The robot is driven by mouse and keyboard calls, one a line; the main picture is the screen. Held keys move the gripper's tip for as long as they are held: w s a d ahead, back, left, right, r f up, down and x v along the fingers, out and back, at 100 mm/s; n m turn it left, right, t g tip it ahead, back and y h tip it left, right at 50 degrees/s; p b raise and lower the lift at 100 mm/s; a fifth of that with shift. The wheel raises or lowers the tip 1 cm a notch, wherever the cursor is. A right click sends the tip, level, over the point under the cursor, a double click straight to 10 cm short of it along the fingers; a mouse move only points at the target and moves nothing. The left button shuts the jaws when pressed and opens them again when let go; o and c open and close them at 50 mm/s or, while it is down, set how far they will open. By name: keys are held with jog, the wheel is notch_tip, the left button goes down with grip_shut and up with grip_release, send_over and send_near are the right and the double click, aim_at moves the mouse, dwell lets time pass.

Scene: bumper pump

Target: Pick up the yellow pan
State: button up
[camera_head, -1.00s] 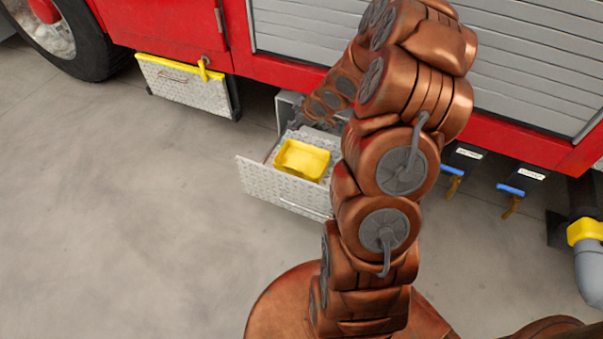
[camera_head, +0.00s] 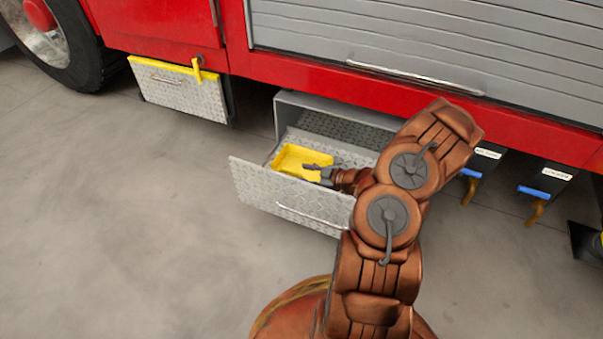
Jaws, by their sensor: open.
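The yellow pan (camera_head: 291,157) is a shallow rectangular tray. It sits inside the open metal drawer (camera_head: 257,191) under the red truck, towards the drawer's left end. My gripper (camera_head: 314,170) is dark grey and open, at the right side of the pan. Its fingers overlap the pan's right part in the picture, and I cannot tell whether they touch it. My wrist and arm come in from the right, low over the drawer, and hide part of its right end.
The drawer's diamond-plate front has a bar handle (camera_head: 313,217). A closed diamond-plate box (camera_head: 180,95) with a yellow top edge hangs to the left. Blue-handled valves (camera_head: 534,192) hang at the right. The concrete floor (camera_head: 120,240) in front and to the left is clear.

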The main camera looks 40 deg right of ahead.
aim_at(290, 173)
jog(key=shift+b+x, duration=0.45)
jog(key=shift+x, duration=0.75)
jog(key=w+f+b, duration=0.1)
jog(key=w+a+f+b, duration=0.1)
jog(key=w, duration=0.1)
jog(key=shift+f+b, duration=0.15)
jog(key=shift+b, duration=0.15)
jog(key=shift+w+a+f, duration=0.15)
jog(key=shift+w+a, duration=0.05)
jog(key=shift+w, duration=0.35)
grip_shut()
